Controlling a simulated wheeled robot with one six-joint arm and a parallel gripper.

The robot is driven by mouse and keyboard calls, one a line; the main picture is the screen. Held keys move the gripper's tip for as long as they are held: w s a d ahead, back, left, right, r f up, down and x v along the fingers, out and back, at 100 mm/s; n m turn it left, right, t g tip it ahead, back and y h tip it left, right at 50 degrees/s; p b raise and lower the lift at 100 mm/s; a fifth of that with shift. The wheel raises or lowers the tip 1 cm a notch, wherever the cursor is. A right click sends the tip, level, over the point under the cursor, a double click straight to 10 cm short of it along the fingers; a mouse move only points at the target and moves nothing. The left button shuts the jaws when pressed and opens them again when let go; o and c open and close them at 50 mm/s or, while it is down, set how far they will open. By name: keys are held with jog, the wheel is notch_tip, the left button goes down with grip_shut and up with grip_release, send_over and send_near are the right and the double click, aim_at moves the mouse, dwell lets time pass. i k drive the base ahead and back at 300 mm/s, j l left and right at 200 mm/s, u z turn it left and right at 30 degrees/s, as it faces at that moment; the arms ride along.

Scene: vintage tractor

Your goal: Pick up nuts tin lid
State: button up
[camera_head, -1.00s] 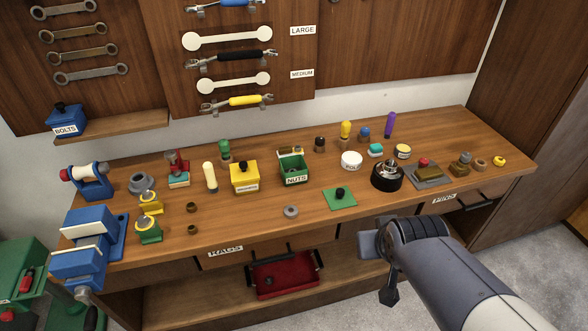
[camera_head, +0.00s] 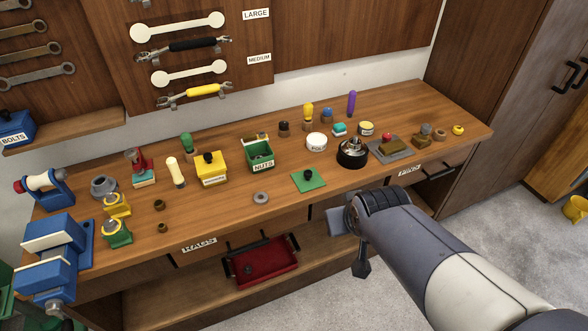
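The nuts tin lid (camera_head: 309,182) is a flat green square with a black knob, lying on the workbench near its front edge. The green nuts tin (camera_head: 261,157) stands open just behind and left of it, its label facing forward. My gripper (camera_head: 361,262) is at the end of my arm, in front of the bench and to the right of and nearer than the lid. It points downward and is apart from the lid. Its fingers are seen edge-on, so their opening is hidden. I see nothing held in it.
A yellow tin (camera_head: 210,170) and a grey ring (camera_head: 261,197) are left of the lid. A black round dish (camera_head: 352,154) and a white round tin (camera_head: 316,142) are behind it to the right. A red tray (camera_head: 262,262) sits on the shelf below. Bench around the lid is mostly clear.

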aim_at(307, 179)
jog(key=i+j, duration=0.1)
jog(key=i, duration=0.3)
jog(key=i+j, duration=0.1)
jog(key=i, duration=0.35)
